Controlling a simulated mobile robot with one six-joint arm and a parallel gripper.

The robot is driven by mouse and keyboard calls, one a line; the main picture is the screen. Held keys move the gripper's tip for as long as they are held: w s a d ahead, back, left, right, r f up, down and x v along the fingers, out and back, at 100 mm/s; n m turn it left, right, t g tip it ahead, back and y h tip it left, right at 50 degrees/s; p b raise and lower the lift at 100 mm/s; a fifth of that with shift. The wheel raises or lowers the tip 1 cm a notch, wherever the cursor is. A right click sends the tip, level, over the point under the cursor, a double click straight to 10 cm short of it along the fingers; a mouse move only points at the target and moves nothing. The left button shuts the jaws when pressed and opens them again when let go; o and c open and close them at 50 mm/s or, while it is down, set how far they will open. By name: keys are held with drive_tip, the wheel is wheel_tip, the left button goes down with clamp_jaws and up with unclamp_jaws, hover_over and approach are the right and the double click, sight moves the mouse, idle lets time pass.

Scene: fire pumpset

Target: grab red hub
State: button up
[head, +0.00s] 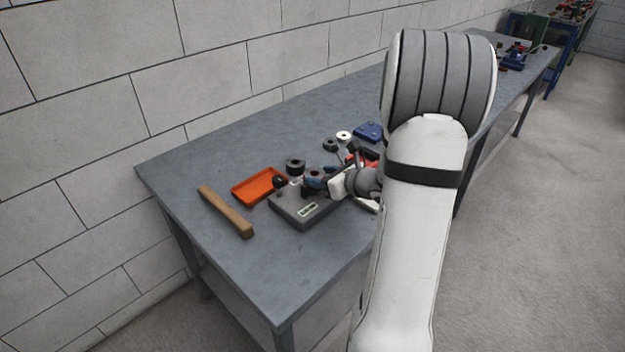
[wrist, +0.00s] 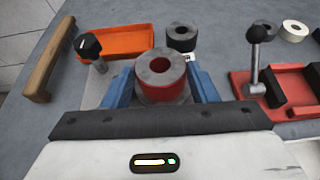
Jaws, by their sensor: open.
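The red hub (wrist: 163,80) is a short cylinder with a red side, a grey top face and a round centre hole. In the wrist view it stands upright on a grey block, whose label shows in the head view (head: 306,210). My gripper (wrist: 163,88) is open, with one blue finger on the left of the hub and one on the right. I cannot tell whether either finger touches it. In the head view my gripper (head: 318,183) is low over the block, and the hub is not clearly visible there.
A black-knobbed post (wrist: 88,46) stands close left of the hub. Behind are an orange tray (head: 259,187) and a dark ring (wrist: 182,38). A wooden bar (head: 226,212) lies left. A red fixture with a lever (wrist: 290,88) is on the right. The table's left end is bare.

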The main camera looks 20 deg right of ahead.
drive_tip(key=shift+w+a+f, duration=0.1)
drive_tip(key=shift+w+f, duration=0.05)
drive_tip(key=shift+w, duration=0.2)
drive_tip(key=shift+c, duration=0.2)
drive_tip(key=c, duration=0.9)
drive_tip(key=shift+c, duration=0.5)
